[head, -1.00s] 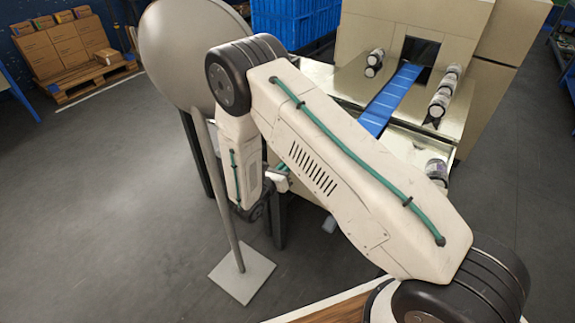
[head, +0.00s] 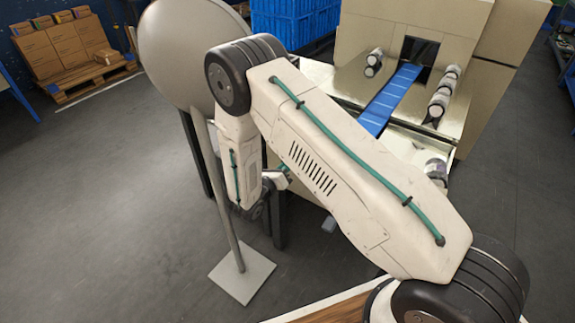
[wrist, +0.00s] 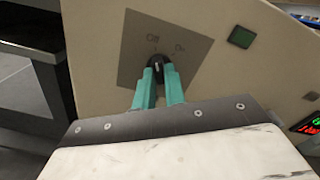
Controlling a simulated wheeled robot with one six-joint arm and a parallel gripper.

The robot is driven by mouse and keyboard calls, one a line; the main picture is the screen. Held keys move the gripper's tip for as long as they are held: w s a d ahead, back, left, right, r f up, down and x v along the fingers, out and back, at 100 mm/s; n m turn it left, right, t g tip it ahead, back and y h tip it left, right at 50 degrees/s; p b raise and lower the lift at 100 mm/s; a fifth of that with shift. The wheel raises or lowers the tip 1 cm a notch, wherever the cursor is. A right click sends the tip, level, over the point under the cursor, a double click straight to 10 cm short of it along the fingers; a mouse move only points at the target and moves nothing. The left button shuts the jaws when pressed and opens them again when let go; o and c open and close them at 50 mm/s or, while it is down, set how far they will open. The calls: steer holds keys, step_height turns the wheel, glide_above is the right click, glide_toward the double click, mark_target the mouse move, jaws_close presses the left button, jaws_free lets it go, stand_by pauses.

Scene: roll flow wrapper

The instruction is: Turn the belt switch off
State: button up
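The belt switch (wrist: 157,63) is a small black knob on a grey plate (wrist: 190,42) on a beige panel, seen in the wrist view. Two faint labels stand beyond it; the right one looks like "On", and the left one is too blurred to read surely. My gripper (wrist: 159,72) has two teal fingers, one on each side of the knob, and they appear closed on it. The fingers hide part of the knob, so its exact setting is hard to tell. In the head view, the switch and fingertips are hidden behind my arm and the machine.
In the head view, a blue belt (head: 388,101) runs into the beige wrapper (head: 470,45). A round grey disc on a stand (head: 180,50) is close to my arm.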

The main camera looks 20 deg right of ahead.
steer(key=o, duration=0.4)
steer(key=v, duration=0.7)
steer(key=shift+s+a, duration=0.25)
steer(key=shift+a, duration=0.05)
